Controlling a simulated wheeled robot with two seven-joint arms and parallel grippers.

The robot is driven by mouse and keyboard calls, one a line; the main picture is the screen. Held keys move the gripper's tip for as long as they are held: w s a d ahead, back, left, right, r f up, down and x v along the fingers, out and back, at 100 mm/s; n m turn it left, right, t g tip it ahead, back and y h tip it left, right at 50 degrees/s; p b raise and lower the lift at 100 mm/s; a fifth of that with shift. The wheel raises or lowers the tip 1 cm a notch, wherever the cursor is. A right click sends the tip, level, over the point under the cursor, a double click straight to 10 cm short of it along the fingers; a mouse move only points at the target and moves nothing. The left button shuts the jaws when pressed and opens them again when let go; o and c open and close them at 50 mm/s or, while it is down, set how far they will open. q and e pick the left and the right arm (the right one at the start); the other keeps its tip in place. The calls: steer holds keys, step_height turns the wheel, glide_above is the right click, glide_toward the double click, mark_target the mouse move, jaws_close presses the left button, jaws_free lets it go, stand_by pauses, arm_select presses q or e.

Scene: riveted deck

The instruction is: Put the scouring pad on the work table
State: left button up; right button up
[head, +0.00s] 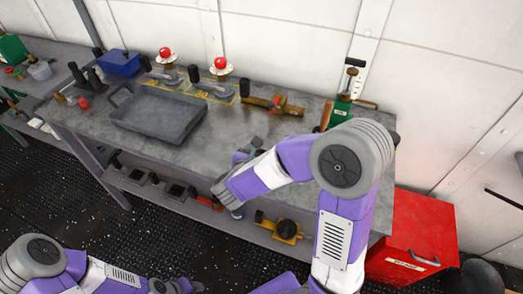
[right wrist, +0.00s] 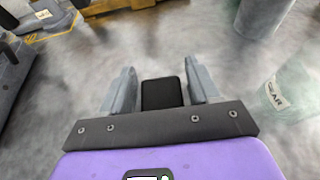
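The work table (head: 205,155) is a long grey bench against the wall. My right arm reaches over its front edge, with the right gripper (head: 246,152) small and partly hidden by the forearm in the head view. In the right wrist view, the right gripper (right wrist: 160,70) has its two grey fingers apart. A dark rectangular pad, apparently the scouring pad (right wrist: 162,94), sits between them with the grey tabletop behind. I cannot tell whether the fingers press on it or whether it touches the table. My left arm shows at the bottom left; its fingertips are not visible.
A grey tray (head: 157,113) stands left of my right gripper. A red cabinet (head: 412,235) is right of the table.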

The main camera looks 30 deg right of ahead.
steer(key=shift+o, duration=0.7)
steer(key=shift+r, duration=0.2)
steer(key=p+v, duration=0.3)
steer(key=v, duration=0.7)
steer(key=shift+s+a+r, duration=0.2)
steer(key=shift+a+r, duration=0.05)
steer(key=shift+r, duration=0.05)
steer(key=shift+s+a+r+p, duration=0.15)
steer(key=shift+s+a+p, duration=0.2)
steer(key=shift+s+a, duration=0.1)
